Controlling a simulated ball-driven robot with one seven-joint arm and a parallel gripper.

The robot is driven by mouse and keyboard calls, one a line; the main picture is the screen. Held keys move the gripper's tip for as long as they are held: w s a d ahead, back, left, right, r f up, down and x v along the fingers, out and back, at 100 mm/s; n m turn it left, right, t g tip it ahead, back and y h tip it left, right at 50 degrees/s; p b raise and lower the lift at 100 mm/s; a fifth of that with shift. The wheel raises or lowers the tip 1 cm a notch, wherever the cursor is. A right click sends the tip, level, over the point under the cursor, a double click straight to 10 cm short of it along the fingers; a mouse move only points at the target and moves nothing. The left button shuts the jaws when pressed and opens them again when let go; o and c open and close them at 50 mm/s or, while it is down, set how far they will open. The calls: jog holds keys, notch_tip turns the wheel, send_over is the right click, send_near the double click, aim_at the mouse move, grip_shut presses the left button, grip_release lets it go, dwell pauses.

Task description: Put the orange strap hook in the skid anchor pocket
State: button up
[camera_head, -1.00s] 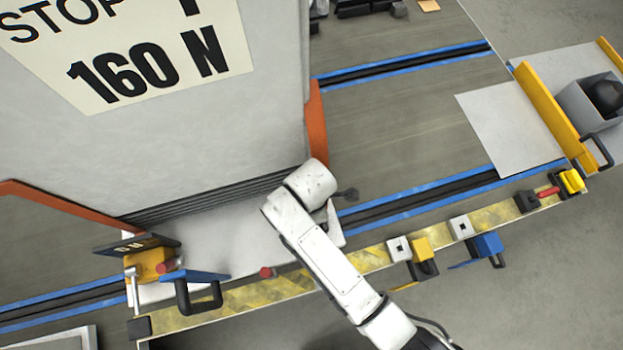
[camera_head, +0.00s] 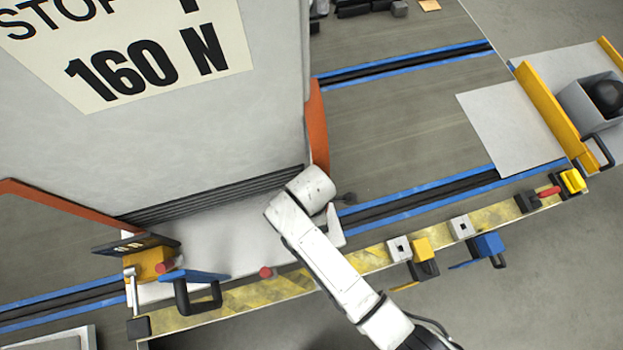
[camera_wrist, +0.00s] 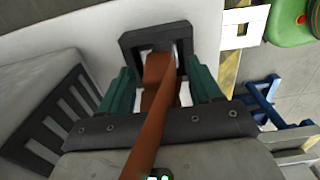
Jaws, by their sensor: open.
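The orange strap hook (camera_wrist: 157,72) shows in the wrist view as a blocky orange end on a long orange strap running down to the bottom edge. My gripper (camera_wrist: 160,88) has its two teal fingers apart, one on each side of the hook, with gaps visible between. A dark U-shaped bracket (camera_wrist: 155,34), which looks like the skid anchor pocket, stands just beyond the fingertips. The hook's end overlaps the bracket's opening; I cannot tell how deep it sits. In the head view my white arm hides the gripper, hook and pocket.
A tall grey cabinet (camera_head: 150,150) with orange side pieces stands left of my arm. A yellow-striped ledge (camera_head: 260,295) carries a blue-handled clamp (camera_head: 195,283) and small blocks. A slotted dark frame (camera_wrist: 55,125) is at left in the wrist view. Floor at lower right is open.

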jog(key=shift+r, duration=0.1)
notch_tip(320, 180, up, 12)
jog(key=shift+p, duration=0.35)
jog(key=s+d+m, duration=0.4)
jog(key=d+m, duration=0.3)
jog(key=d, duration=0.2)
jog(key=s+d+r+m, duration=0.1)
jog(key=s+d+m, duration=0.4)
jog(key=d+m, duration=0.2)
jog(key=s+d+r+m+t, duration=0.1)
jog(key=s+d+m, duration=0.3)
jog(key=d+m, duration=0.4)
jog(key=d, duration=0.3)
jog(key=shift+s, duration=0.4)
jog(key=shift+c, duration=0.5)
